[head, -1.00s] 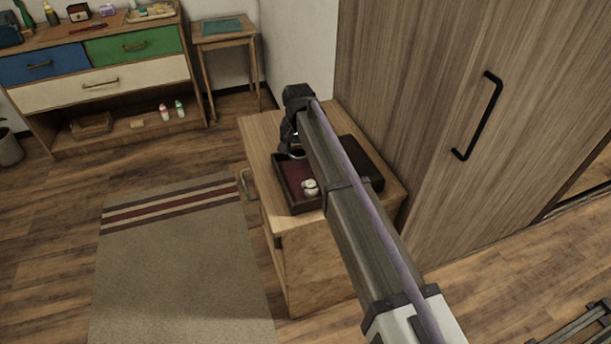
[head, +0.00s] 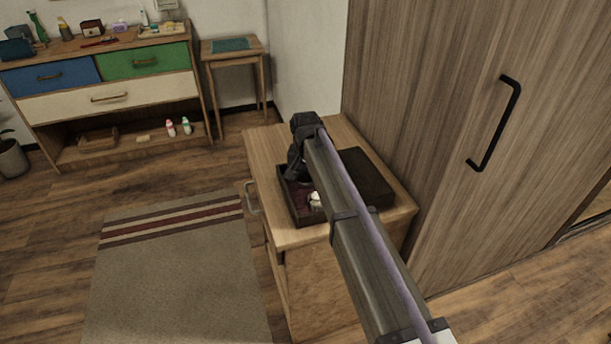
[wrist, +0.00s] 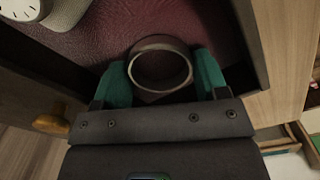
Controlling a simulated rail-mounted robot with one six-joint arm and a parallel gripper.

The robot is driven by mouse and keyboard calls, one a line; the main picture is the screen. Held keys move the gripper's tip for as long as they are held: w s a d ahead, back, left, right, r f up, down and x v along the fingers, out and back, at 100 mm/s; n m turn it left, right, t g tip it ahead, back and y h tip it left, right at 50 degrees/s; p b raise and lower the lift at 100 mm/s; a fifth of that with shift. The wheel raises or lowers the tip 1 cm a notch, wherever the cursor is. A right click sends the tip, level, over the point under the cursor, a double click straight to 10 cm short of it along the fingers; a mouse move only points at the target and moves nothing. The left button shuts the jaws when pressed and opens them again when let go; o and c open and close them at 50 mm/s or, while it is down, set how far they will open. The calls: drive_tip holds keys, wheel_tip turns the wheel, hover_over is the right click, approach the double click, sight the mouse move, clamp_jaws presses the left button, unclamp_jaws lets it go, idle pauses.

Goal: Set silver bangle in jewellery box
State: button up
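The silver bangle (wrist: 158,43) is a plain ring between my gripper's two teal fingertips in the wrist view; both fingertips meet its sides. My gripper (wrist: 163,78) is shut on it. The jewellery box (head: 311,221) is dark with a burgundy lining and stands open on the small wooden cabinet. My gripper (head: 298,178) is down over the box's left part in the head view, where my arm hides the bangle. The wrist view shows the bangle over the lining (wrist: 105,30), close to a box wall; whether it touches the lining I cannot tell.
A white-faced watch (head: 316,200) sits in the box, and also shows in the wrist view (wrist: 22,8). The box's dark lid (head: 368,180) lies open on the right. A tall wooden wardrobe (head: 430,130) stands close on the right. Cabinet top (head: 265,150) is clear at the left.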

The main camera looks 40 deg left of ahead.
drive_tip(key=shift+r, duration=0.1)
wheel_tip(320, 180, up, 12)
drive_tip(key=p, duration=1.2)
drive_tip(key=shift+r, duration=0.15)
